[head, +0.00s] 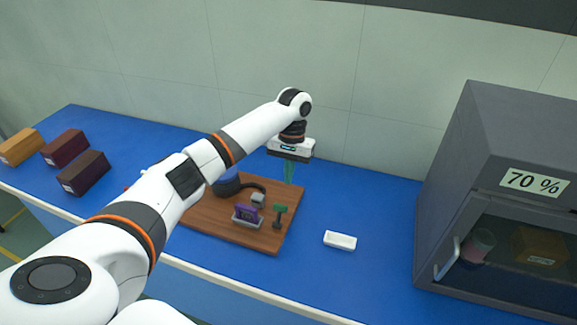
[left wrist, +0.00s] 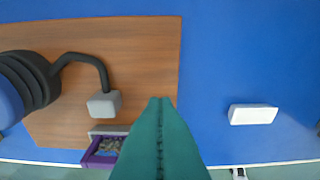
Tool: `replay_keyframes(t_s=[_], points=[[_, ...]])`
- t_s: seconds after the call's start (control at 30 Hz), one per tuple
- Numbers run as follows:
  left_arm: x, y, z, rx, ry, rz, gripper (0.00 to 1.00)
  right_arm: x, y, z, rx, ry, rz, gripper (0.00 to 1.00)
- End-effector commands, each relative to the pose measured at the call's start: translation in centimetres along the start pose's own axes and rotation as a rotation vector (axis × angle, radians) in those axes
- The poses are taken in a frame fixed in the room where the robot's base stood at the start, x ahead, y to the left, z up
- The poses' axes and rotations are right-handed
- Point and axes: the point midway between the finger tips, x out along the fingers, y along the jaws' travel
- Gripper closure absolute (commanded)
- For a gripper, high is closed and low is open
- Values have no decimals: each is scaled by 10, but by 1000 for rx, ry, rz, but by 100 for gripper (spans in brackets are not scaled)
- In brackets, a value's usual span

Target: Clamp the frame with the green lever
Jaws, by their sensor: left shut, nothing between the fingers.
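The green lever (head: 279,210) stands near the right front of a brown wooden board, with a T-shaped top. Just left of it a purple frame (head: 244,212) sits in a grey holder (head: 247,223). The frame also shows at the bottom of the left wrist view (left wrist: 100,155). My left gripper (head: 289,181) is shut and empty, its green fingers pointing down above the board's back right, behind the lever and apart from it. In the left wrist view the shut fingers (left wrist: 160,105) cover the middle bottom; I cannot see the lever there. My right gripper is out of view.
The board (head: 215,223) also carries a dark round device (head: 227,186) with a curved arm and grey block (head: 258,200). A white block (head: 340,240) lies right of the board. A grey cabinet (head: 447,180) stands at right, several boxes (head: 65,148) at left.

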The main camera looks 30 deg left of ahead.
Motion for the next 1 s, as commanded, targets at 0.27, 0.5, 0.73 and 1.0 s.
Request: replay_keyframes(t_s=[0.27, 0.5, 0.73, 1.0], points=[[58, 1, -3, 1, 3, 2, 100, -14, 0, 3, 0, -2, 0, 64], [44, 1, -30, 1, -1, 2, 100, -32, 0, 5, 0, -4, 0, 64], [43, 0, -38, 0, -1, 1, 100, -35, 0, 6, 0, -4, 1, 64], [43, 0, -38, 0, -1, 1, 100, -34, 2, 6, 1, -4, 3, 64]])
